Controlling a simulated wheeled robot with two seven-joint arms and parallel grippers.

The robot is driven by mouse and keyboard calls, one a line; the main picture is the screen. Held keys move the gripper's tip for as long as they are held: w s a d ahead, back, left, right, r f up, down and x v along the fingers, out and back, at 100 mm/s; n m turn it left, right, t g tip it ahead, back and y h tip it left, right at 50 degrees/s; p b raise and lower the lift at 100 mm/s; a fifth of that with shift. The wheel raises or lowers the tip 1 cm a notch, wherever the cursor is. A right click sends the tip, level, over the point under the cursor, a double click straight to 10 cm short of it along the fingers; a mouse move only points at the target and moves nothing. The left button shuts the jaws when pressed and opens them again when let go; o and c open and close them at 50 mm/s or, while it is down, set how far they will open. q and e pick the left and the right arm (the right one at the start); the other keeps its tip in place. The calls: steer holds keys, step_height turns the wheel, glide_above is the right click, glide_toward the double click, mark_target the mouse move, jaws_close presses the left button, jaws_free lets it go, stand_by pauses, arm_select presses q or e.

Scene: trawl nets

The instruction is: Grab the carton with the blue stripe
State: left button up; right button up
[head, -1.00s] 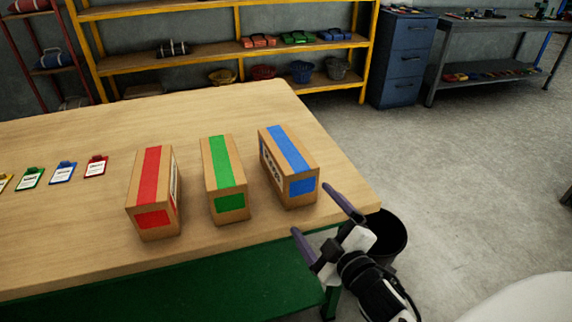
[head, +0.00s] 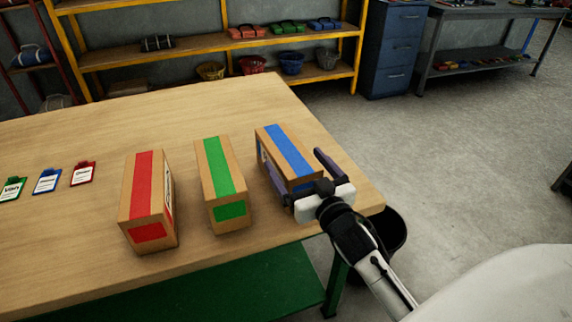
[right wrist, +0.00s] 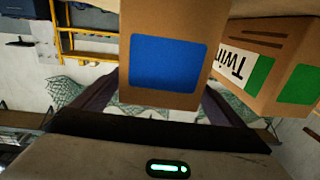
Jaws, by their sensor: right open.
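The carton with the blue stripe (head: 284,147) stands on the wooden table near its right edge. My right gripper (head: 303,168) is open, with one finger on each side of this carton's near end. In the right wrist view the carton's blue-labelled end (right wrist: 165,63) lies between the two fingers (right wrist: 150,100); whether they touch it I cannot tell. The green-striped carton (head: 217,165) stands just left, and the red-striped carton (head: 143,190) further left. My left gripper is not in view.
The wooden table (head: 80,130) is clear behind the cartons. Several clipboards (head: 47,181) lie at its left. A dark bin (head: 390,228) stands on the floor by the right corner. The gap between the green and blue cartons is narrow.

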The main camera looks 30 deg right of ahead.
mark_target(289, 151)
steer(key=w, duration=0.4)
steer(key=shift+w+d+f, duration=0.1)
steer(key=shift+w+d, duration=0.1)
steer(key=shift+d, duration=0.2)
steer(key=shift+c, duration=0.4)
steer(key=c, duration=1.8)
steer(key=shift+r, duration=0.3)
steer(key=shift+c, duration=1.4)
steer(key=shift+r, duration=0.1)
